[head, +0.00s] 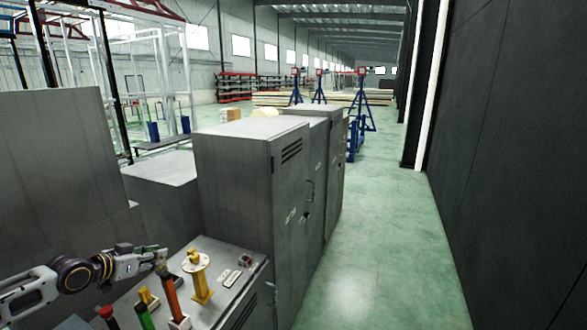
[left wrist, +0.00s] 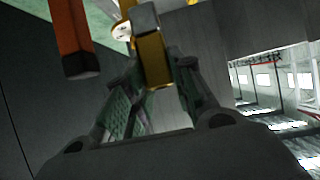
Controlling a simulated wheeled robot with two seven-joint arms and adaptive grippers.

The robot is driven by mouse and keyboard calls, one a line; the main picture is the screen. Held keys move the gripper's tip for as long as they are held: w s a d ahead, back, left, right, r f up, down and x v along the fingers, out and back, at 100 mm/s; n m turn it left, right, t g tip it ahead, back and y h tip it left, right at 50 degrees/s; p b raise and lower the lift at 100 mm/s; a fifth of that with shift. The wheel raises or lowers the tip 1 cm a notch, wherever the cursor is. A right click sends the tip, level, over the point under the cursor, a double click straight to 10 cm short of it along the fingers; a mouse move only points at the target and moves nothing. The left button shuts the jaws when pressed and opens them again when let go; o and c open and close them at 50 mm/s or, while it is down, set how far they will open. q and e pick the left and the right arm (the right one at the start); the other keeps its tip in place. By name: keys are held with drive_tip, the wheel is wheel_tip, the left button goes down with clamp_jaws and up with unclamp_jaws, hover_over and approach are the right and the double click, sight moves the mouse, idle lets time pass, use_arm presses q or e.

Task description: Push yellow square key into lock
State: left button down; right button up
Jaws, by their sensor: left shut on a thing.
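My left gripper (head: 162,264) reaches in from the left above the grey cabinet top. In the left wrist view, its fingers (left wrist: 150,88) are closed on a yellow bar (left wrist: 153,62) with a grey block-like end (left wrist: 145,17), which looks like the yellow square key. In the head view I cannot make out the held piece. A yellow post with a round pale flange (head: 197,262) stands on the cabinet just right of the gripper. I cannot tell which part is the lock, or whether the key touches it. My right gripper is not in view.
An orange handle (head: 172,297) stands just below the gripper. A small yellow block (head: 148,298), a green handle (head: 144,317) and a red-topped handle (head: 107,313) stand to the left. Tall grey cabinets (head: 235,185) rise behind. Green floor (head: 385,260) is clear at right.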

use_arm(q)
drive_tip(key=shift+a+f, duration=0.1)
drive_tip(key=shift+a, duration=0.25)
